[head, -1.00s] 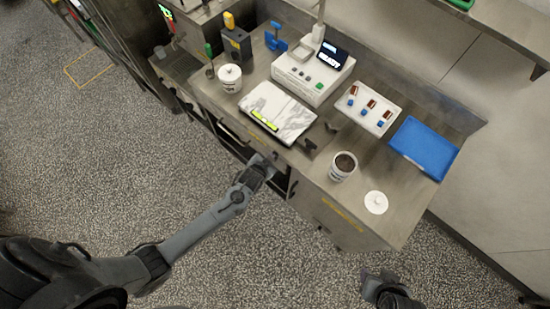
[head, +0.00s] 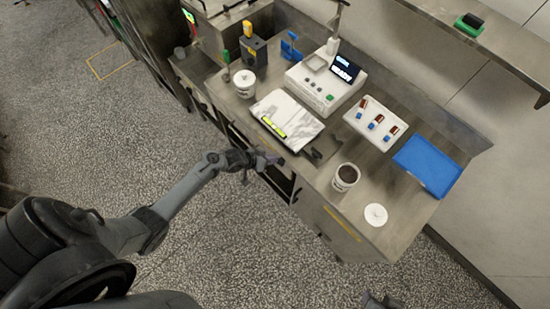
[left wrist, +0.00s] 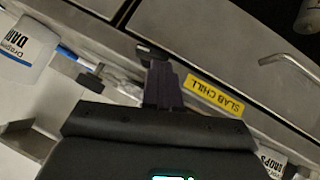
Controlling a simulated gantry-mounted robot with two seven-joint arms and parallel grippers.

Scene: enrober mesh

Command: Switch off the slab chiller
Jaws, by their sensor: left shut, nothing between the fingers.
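The marble slab (head: 293,112) lies on the steel bench, with a lit yellow-green strip (head: 273,127) along its near edge. My left gripper (head: 272,160) is shut and empty at the bench's front edge, below the slab. In the left wrist view its dark fingers (left wrist: 162,82) are beside the label's left end; I cannot tell whether they touch the bench. Only a bit of my right arm's end (head: 380,301) shows at the bottom edge.
A white console (head: 325,80) with a screen stands behind the slab. A white tray (head: 376,123), blue tray (head: 428,166), tub of dark contents (head: 345,177) and white lid (head: 375,214) are to the right. A bar handle (left wrist: 290,62) projects near the label.

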